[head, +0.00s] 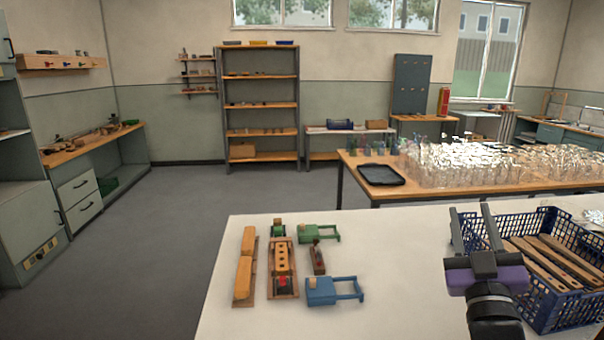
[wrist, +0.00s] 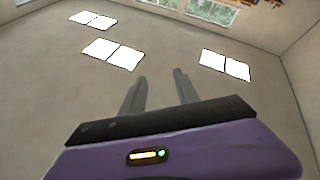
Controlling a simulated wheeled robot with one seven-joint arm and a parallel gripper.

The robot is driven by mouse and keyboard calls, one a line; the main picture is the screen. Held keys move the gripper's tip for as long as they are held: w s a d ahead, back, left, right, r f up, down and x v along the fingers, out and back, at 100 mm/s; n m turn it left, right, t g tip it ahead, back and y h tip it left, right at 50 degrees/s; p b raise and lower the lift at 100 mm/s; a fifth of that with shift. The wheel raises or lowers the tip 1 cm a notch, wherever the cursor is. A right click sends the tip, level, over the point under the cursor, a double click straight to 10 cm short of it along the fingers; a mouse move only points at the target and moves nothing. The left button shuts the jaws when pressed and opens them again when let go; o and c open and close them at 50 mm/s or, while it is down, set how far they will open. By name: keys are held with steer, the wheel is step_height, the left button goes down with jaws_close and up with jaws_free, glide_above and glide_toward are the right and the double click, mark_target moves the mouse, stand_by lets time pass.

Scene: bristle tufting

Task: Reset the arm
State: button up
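My gripper (head: 472,228) is raised at the right of the white table, in front of the blue crate in the head view. Its two fingers stand apart with nothing between them. My purple wrist housing fills the bottom of that view.
A blue crate (head: 570,308) holding wooden pieces stands right of my gripper on the white table (head: 400,240). Left lie a wooden block with holes (head: 282,262), a long wooden piece (head: 244,270), a green frame (head: 318,233) and a blue frame (head: 325,291). Clear tabletop lies between.

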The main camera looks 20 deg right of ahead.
steer(key=s+a+f+n+t+y, duration=0.1)
steer(key=s+a+f+n+y, duration=0.1)
steer(key=s+a+f+y, duration=0.45)
steer(key=s+a+f+n+t+y, duration=0.1)
steer(key=s+a+f+y, duration=0.15)
steer(key=a+f, duration=0.7)
steer(key=s+a+f+g+y, duration=0.2)
steer(key=s+a+f, duration=0.3)
steer(key=s, duration=0.4)
steer(key=s+a+f+g+y, duration=0.3)
steer(key=s+a+f, duration=0.2)
steer(key=s, duration=0.5)
steer(key=shift+s+a+g, duration=0.3)
steer(key=shift+a+g, duration=0.1)
steer(key=shift+a, duration=0.8)
